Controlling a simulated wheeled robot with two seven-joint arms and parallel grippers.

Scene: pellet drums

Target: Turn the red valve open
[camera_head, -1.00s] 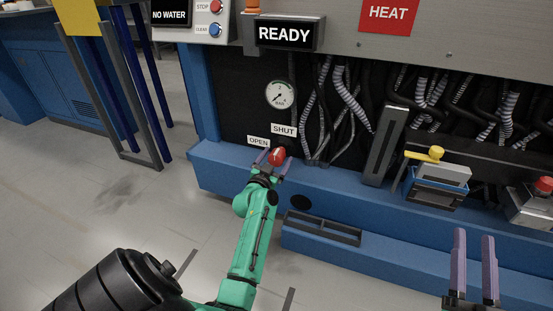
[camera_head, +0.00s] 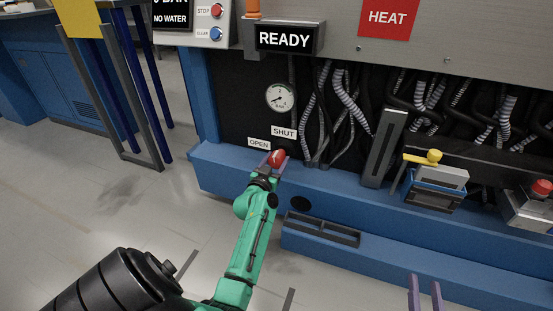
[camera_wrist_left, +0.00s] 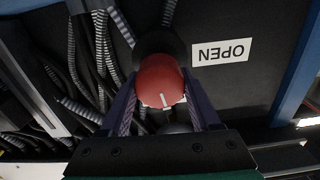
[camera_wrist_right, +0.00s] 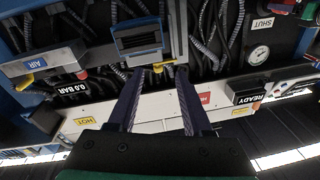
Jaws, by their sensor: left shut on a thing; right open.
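The red valve (camera_head: 277,156) sits low on the machine's dark panel, just below the OPEN label (camera_head: 259,143) and the SHUT label (camera_head: 284,132). My left gripper (camera_head: 271,160) is shut on it. In the left wrist view, the red valve (camera_wrist_left: 160,78) lies between the two fingers of my left gripper (camera_wrist_left: 161,105), with a white mark on its near face. The OPEN label (camera_wrist_left: 221,52) appears upside down beside it there. My right gripper (camera_head: 425,284) is open and empty at the bottom right of the head view; its spread fingers (camera_wrist_right: 156,80) show in the right wrist view.
A round gauge (camera_head: 280,97) is above the valve, its needle toward the lower left. The READY sign (camera_head: 288,37) hangs above. A yellow-handled unit (camera_head: 437,187) and a box with a red button (camera_head: 533,207) stand to the right. Hoses hang behind. The blue ledge (camera_head: 232,168) runs below.

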